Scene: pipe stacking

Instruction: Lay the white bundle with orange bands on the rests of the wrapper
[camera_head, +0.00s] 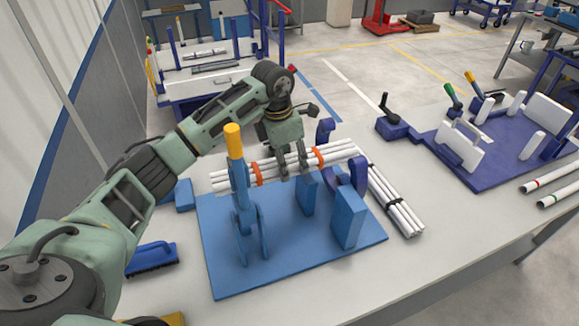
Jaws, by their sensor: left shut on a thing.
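The white bundle with orange bands (274,168) is several white pipes held by two orange bands. It lies level across the picture, over the blue wrapper (275,268). My left gripper (292,172) comes down from above and is shut on the bundle between the two bands. The wrapper has upright blue rests (347,222), dark blue curved arms and a lever with a yellow handle (234,141). The lever stands in front of the bundle's left part. I cannot tell whether the bundle touches the rests. My right gripper is not in view.
A second white bundle with dark bands (393,200) lies on the table (430,265) right of the wrapper. A blue brush (152,258) lies at left. A dark blue fixture (495,170) with white parts stands at right, near loose white pipes (550,178). The front right tabletop is clear.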

